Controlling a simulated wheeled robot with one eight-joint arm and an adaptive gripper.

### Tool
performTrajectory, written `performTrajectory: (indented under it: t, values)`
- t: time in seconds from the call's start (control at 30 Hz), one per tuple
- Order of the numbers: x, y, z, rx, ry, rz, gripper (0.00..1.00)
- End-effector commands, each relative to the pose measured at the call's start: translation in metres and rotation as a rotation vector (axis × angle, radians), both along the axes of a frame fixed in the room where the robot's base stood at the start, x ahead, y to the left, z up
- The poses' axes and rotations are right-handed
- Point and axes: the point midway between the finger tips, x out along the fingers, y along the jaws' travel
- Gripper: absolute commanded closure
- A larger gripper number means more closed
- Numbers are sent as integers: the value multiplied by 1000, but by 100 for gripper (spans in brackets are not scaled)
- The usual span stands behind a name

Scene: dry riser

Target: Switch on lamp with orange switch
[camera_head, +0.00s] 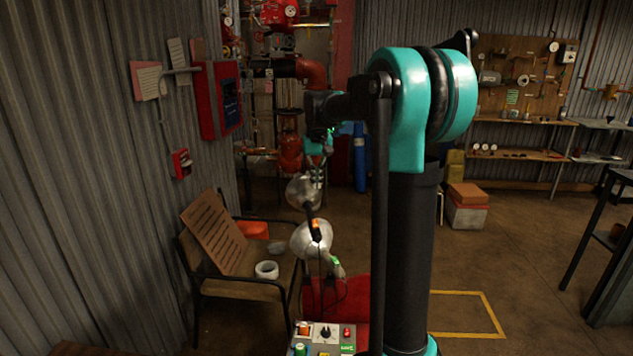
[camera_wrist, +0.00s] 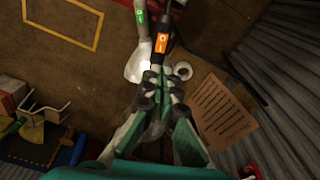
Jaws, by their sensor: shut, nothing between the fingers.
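The lamp with the orange switch has a silver dome (camera_head: 303,191) and a black handle. Its orange switch (camera_head: 315,226) sits on that handle below the dome in the head view. In the wrist view the orange switch (camera_wrist: 162,42) lies just beyond my fingertips. A second lamp has a silver dome (camera_head: 308,240) and a green switch (camera_head: 337,262), which also shows in the wrist view (camera_wrist: 140,15). My gripper (camera_head: 317,180) points down by the upper dome; its fingers (camera_wrist: 160,78) are together and empty. They partly hide the domes in the wrist view. I cannot tell whether they touch anything.
A control box (camera_head: 325,335) with buttons stands in front of the lamps. Red pipework (camera_head: 310,75) stands behind. Open floor (camera_head: 460,265) lies to the right.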

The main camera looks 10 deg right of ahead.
Motion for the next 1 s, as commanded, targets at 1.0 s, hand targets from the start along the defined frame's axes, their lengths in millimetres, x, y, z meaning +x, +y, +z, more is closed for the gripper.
performTrajectory:
  t: [1.0]
  values:
    - [-10, 3, -7, 0, -97, 0, 100]
